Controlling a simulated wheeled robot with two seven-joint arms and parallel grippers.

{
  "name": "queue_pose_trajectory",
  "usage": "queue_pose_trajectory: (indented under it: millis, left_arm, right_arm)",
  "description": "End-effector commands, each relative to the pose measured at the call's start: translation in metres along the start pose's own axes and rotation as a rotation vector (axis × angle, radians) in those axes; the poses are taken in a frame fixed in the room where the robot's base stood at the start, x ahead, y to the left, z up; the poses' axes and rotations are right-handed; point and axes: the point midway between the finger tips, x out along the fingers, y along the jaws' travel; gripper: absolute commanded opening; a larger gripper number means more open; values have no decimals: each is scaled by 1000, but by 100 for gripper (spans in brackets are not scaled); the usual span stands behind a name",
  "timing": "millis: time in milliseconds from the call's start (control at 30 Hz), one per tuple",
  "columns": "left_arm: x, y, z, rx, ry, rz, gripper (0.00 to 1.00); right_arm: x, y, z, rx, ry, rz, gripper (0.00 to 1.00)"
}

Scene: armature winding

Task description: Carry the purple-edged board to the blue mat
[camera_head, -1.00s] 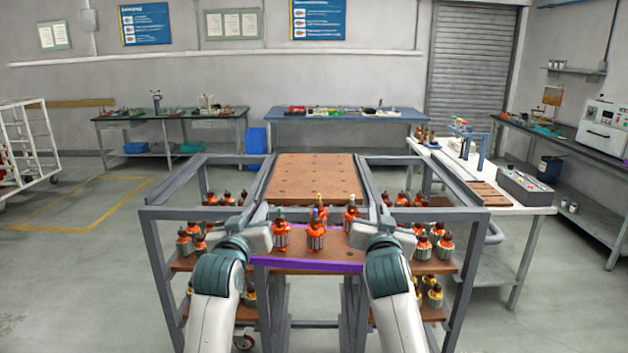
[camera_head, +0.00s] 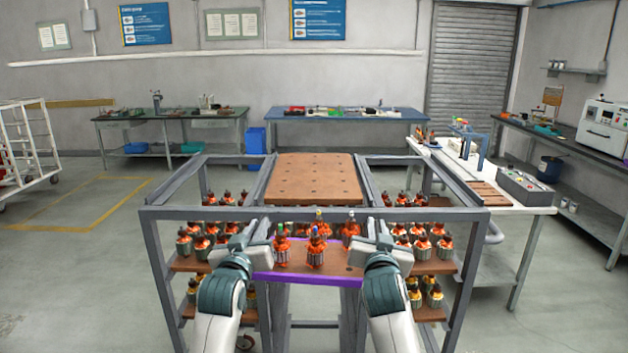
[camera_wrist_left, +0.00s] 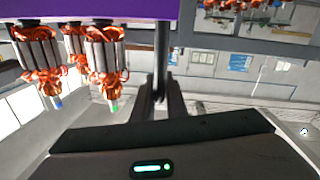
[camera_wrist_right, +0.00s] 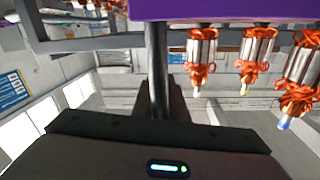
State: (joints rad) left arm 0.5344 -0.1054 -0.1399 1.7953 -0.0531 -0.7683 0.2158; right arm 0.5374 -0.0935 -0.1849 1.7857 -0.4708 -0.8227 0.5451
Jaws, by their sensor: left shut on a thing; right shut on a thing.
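The purple-edged board (camera_head: 307,279) is brown on top and lies about level in front of me, between my two grippers. My left gripper (camera_head: 262,234) is shut on the board's left side. My right gripper (camera_head: 383,236) is shut on its right side. The purple edge also shows at the top of the left wrist view (camera_wrist_left: 90,9) and the right wrist view (camera_wrist_right: 200,10). The fingertips' contact is partly hidden.
A grey rack frame (camera_head: 163,214) surrounds the board, with several armatures on its side shelves. A brown perforated panel (camera_head: 315,178) lies behind. A white table (camera_head: 530,200) stands right; a blue-topped table (camera_head: 350,115) and a green one (camera_head: 170,118) are at the back.

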Motion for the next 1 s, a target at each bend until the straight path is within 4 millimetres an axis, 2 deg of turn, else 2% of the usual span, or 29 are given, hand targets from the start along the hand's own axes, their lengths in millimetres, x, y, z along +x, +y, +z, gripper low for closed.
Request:
queue_pose_trajectory:
  millis: [367,1000]
  left_arm:
    - [0,-2,-1,-1,4,-2,0]
    - [0,-8,31,-1,4,-2,0]
  right_arm:
    - [0,0,-1,4,5,-1,0]
    - [0,7,31,4,4,0,0]
